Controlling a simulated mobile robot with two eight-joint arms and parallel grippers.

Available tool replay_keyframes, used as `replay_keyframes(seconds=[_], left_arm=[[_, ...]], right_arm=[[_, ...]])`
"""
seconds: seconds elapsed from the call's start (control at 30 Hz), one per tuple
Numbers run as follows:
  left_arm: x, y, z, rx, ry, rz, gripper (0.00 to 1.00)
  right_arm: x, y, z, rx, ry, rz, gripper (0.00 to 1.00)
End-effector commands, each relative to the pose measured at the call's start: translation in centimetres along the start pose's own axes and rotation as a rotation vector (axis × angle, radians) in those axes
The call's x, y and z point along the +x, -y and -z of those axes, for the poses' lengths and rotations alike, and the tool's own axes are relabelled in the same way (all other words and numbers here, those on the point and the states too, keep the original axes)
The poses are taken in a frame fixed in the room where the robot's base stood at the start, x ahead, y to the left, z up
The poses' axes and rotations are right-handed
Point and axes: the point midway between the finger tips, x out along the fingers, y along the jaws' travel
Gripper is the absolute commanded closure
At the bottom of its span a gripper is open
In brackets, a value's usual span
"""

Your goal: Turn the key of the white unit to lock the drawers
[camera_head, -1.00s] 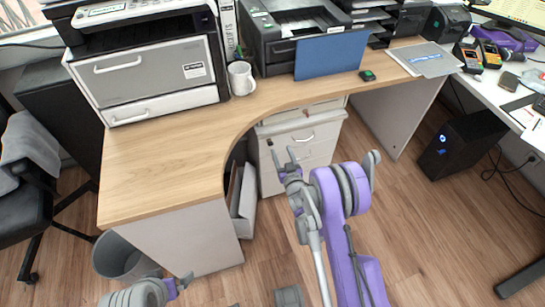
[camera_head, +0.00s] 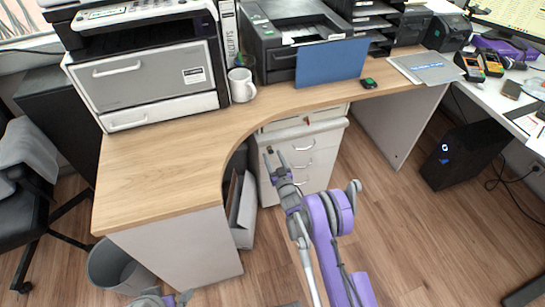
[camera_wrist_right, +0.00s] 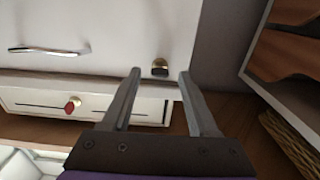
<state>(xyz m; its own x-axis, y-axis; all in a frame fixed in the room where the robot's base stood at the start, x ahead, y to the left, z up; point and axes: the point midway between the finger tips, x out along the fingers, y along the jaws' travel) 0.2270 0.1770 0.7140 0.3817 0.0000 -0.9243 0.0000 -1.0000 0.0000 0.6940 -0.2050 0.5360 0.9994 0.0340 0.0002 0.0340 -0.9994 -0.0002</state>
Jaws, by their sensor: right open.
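The white drawer unit (camera_head: 322,160) stands under the desk, with several bar handles down its front. My right gripper (camera_head: 276,154) is open in front of its upper left part. In the right wrist view the gripper (camera_wrist_right: 160,73) shows two parted fingers. A small dark and brass knob-like piece (camera_wrist_right: 160,67), which looks like the key or lock, appears between the fingertips on the white front. I cannot tell whether it is touched. A bar handle (camera_wrist_right: 48,50) is to its left. My left gripper (camera_head: 170,299) shows only in part at the bottom edge; its jaws are unclear.
The curved desk (camera_head: 165,165) overhangs the unit and carries a printer (camera_head: 150,75), a white mug (camera_head: 242,85) and a blue folder (camera_head: 331,61). A red knob (camera_wrist_right: 72,105) sits on a narrow white panel. A black computer tower (camera_head: 460,152) stands right. Open floor lies in front.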

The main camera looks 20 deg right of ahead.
Motion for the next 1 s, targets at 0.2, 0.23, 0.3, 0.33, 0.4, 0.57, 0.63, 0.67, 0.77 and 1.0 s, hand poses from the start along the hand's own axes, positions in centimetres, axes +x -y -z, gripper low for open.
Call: replay_keyframes(seconds=[0.2, 0.23, 0.3, 0.33, 0.4, 0.57, 0.63, 0.67, 0.77, 1.0], left_arm=[[0.06, 0.0, -0.02, 0.0, 0.0, 0.0, 0.0], [0.06, 0.0, -0.02, 0.0, 0.0, 0.0, 0.0], [0.06, 0.0, -0.02, 0.0, 0.0, 0.0, 0.0], [0.05, 0.0, -0.02, 0.0, 0.0, 0.0, 0.0], [0.05, 0.0, -0.02, 0.0, 0.0, 0.0, 0.0], [0.06, 0.0, -0.02, 0.0, 0.0, 0.0, 0.0], [0.06, 0.0, -0.02, 0.0, 0.0, 0.0, 0.0], [0.06, 0.0, -0.02, 0.0, 0.0, 0.0, 0.0], [0.06, 0.0, -0.02, 0.0, 0.0, 0.0, 0.0], [0.11, 0.0, -0.04, 0.0, 0.0, 0.0, 0.0]], right_arm=[[0.83, 0.02, 0.01, 0.0, 0.0, 0.0, 0.4], [0.83, 0.02, 0.01, 0.0, 0.0, 0.0, 0.4], [0.82, 0.02, 0.02, 0.0, 0.0, 0.0, 0.4], [0.81, 0.02, 0.02, 0.0, 0.0, 0.0, 0.4], [0.81, 0.02, 0.03, 0.0, 0.0, 0.0, 0.44], [0.8, 0.01, 0.03, 0.0, 0.0, 0.0, 0.72], [0.79, 0.01, 0.03, 0.0, 0.0, 0.0, 0.85], [0.79, 0.01, 0.03, 0.0, 0.0, 0.0, 0.9], [0.79, 0.01, 0.03, 0.0, 0.0, 0.0, 1.0], [0.79, 0.01, 0.02, -0.005, 0.0, 0.0, 1.0]])
